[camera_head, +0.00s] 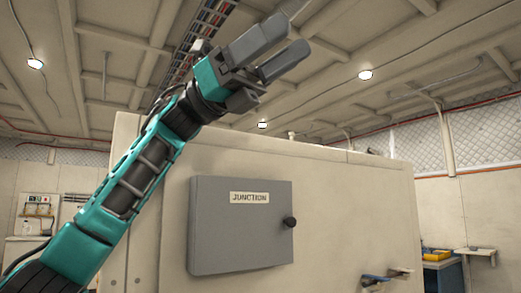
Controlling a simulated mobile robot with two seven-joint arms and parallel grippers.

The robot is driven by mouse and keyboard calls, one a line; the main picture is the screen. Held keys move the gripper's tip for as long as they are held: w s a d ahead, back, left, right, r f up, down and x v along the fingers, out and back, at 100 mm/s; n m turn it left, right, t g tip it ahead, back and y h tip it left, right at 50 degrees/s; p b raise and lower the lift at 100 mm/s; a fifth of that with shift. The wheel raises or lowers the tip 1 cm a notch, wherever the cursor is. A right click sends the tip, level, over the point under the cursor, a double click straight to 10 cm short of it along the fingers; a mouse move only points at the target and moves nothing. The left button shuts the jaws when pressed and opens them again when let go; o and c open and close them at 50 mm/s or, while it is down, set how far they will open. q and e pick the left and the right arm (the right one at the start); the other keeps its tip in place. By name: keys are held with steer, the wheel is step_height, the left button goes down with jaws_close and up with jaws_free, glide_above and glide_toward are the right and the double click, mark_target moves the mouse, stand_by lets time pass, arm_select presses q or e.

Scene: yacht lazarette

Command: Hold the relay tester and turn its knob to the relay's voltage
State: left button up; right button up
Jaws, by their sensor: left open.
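My left gripper (292,37) is raised high in the upper middle of the head view, its two grey fingers pointing up and right. It is open, with nothing between the fingers, and appears in front of the ceiling. I cannot make out a relay tester or a relay in this view. My right gripper is out of view.
A grey box labelled JUNCTION (225,240), with a black knob (289,222), is on a large beige cabinet (340,200). Blue-and-dark items (378,278) stick out at its lower right. A blue bench (442,275) with a yellow tray (437,255) stands far right.

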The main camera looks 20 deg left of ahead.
arm_select(q)
steer(key=w+d+f+n+t+y, duration=0.15)
steer(key=d+f+y, duration=0.25)
steer(key=f, duration=0.5)
steer(key=w+d+f+n+t+y, duration=0.1)
steer(key=w+d+f+n+y, duration=0.2)
steer(key=f, duration=0.6)
steer(key=w+d+f+n+t+y, duration=0.1)
steer(key=d+f+y, duration=0.35)
steer(key=f, duration=0.55)
steer(key=a+f+n+y, duration=0.1)
steer(key=a+f+y, duration=0.3)
steer(key=a+f, duration=0.3)
steer(key=a+f+n+y, duration=0.2)
steer(key=a+f+y, duration=0.3)
steer(key=f, duration=0.8)
steer(key=w+a+f+n+y, duration=0.1)
steer(key=a+f+y, duration=0.3)
steer(key=a+f, duration=0.5)
steer(key=shift+f+n+y, duration=0.35)
steer(key=shift+f, duration=0.45)
steer(key=c, duration=1.3)
